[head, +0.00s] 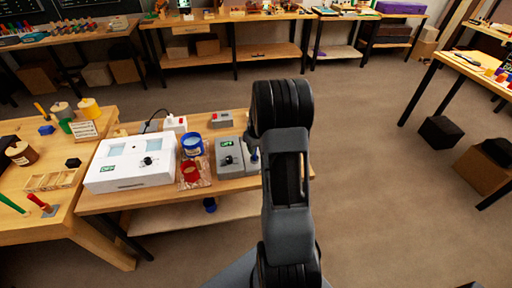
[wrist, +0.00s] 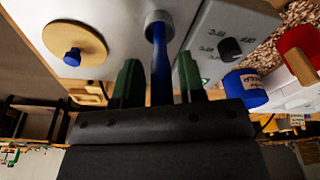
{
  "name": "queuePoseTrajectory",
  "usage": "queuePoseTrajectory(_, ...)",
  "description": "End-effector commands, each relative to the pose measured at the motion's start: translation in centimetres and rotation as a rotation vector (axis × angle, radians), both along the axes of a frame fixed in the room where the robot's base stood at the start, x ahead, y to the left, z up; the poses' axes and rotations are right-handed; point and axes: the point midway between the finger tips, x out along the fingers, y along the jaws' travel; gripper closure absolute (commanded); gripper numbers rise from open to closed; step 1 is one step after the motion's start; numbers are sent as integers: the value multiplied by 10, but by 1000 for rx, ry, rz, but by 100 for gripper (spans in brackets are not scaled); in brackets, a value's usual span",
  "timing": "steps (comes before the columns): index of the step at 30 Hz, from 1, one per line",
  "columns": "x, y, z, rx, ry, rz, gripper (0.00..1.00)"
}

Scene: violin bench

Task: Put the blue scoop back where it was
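A blue shaft (wrist: 161,70), which looks like the blue scoop's handle, runs between the green fingers of my gripper (wrist: 158,80) in the wrist view. A round grey metal piece (wrist: 158,18) is at its far end, against a pale surface. The fingers are close on both sides of the shaft; whether they touch it is not clear. In the head view my arm hides the gripper, and a bit of blue (head: 254,154) shows beside the arm at the grey box (head: 230,155).
A white device (head: 130,170), a blue container (head: 191,145) and a red cup (head: 190,172) crowd the bench left of my arm. A wooden disc (wrist: 75,38) with a blue knob is near the gripper in the wrist view.

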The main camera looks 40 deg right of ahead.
Motion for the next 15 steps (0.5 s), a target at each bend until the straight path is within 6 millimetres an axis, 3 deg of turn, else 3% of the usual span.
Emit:
queuePoseTrajectory(3, 0, 0, 0, 0, 0, 0, 54)
queuePoseTrajectory(10, 0, 0, 2, 0, 0, 0, 54)
queuePoseTrajectory(15, -1, 0, 15, -1, -3, -1, 54)
